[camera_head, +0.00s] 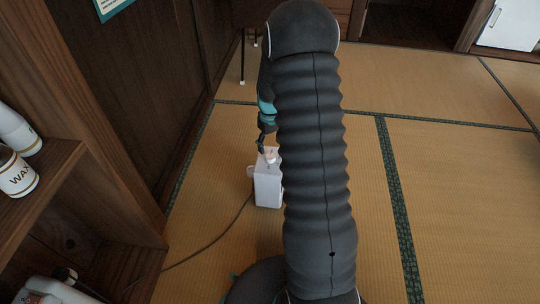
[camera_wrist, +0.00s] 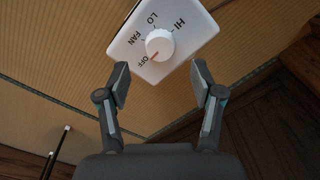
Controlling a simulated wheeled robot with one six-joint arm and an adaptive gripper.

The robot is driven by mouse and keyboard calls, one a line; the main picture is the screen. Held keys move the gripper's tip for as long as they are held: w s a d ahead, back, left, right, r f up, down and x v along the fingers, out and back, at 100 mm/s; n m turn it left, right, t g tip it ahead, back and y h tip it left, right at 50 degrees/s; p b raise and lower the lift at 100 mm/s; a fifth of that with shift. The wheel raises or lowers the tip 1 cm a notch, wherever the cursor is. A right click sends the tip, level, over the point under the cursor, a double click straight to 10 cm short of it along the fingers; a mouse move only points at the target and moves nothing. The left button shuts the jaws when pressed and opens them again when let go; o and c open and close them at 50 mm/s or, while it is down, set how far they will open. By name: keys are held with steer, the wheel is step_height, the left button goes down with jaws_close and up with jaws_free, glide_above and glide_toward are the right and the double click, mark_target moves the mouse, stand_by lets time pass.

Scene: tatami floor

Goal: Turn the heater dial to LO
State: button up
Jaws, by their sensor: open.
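The heater (camera_head: 267,188) is a small white box standing on the tatami, partly hidden behind my arm in the head view. In the wrist view its white top panel (camera_wrist: 196,36) carries the labels OFF, FAN, LO and HI around a round white dial (camera_wrist: 160,45). The dial's red mark points toward OFF. My gripper (camera_wrist: 158,72) is open, its two fingers apart on either side below the dial, with nothing seen between them. In the head view my gripper (camera_head: 263,146) is just above the heater's top; I cannot tell whether it touches.
A dark cord (camera_head: 215,237) runs from the heater across the floor to the left. A wooden shelf (camera_head: 60,165) with a WAX container (camera_head: 17,174) stands at the left, beside a dark wood wall (camera_head: 120,80). Open tatami (camera_head: 460,190) lies to the right.

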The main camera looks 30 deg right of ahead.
mark_target(270, 156)
steer(key=shift+f+b, duration=0.3)
steer(key=shift+f, duration=2.5)
steer(key=c, duration=1.1)
